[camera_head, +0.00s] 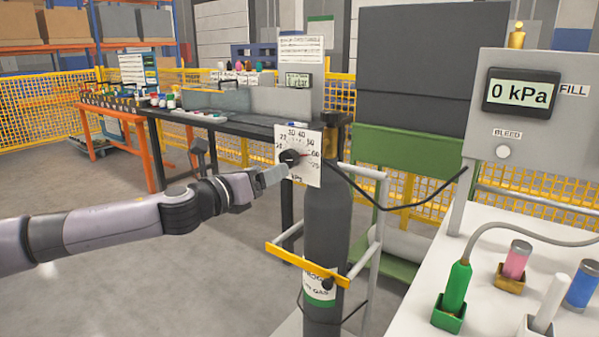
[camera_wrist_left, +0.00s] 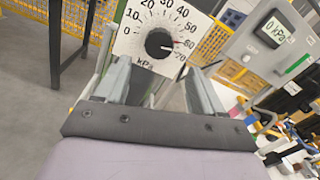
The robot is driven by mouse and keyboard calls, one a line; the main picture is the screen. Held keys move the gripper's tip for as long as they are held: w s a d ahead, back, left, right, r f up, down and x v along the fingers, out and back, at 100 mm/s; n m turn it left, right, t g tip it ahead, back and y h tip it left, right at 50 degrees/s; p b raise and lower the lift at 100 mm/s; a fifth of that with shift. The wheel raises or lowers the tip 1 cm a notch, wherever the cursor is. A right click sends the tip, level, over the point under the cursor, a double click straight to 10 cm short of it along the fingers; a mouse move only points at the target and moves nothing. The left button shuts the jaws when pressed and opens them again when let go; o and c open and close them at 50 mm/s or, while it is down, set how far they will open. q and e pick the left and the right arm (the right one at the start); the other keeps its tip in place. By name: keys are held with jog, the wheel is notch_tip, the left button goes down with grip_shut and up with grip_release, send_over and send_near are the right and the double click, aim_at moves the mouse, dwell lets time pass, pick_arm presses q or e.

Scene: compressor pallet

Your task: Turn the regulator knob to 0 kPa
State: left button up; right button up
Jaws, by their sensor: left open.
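The regulator knob (camera_head: 291,157) is a round black knob on a white square dial plate (camera_head: 314,178) at the top of a dark gas cylinder (camera_head: 325,215). In the left wrist view the knob (camera_wrist_left: 159,43) faces me, with dial numbers running from 0 at left to 70 at lower right. Its pointer mark seems to lie at the high end, near 60 to 70. My left gripper (camera_head: 284,172) is open in front of the dial. In the wrist view its fingers (camera_wrist_left: 160,82) stand apart, below and to either side of the knob, with nothing between them. My right gripper is not in view.
A grey panel (camera_head: 480,120) at right has a display (camera_head: 521,92) reading 0 kPa and a BLEED button (camera_head: 503,152). A yellow bar (camera_head: 307,265) crosses the cylinder cart. A black hose (camera_head: 395,207) runs right from the regulator. A white table (camera_head: 425,300) holds coloured cylinders.

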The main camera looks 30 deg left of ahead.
aim_at(289, 159)
pick_arm(q)
jog(key=w, duration=0.7)
jog(key=shift+r+p, duration=0.2)
jog(key=shift+p, duration=0.1)
jog(key=c, duration=1.1)
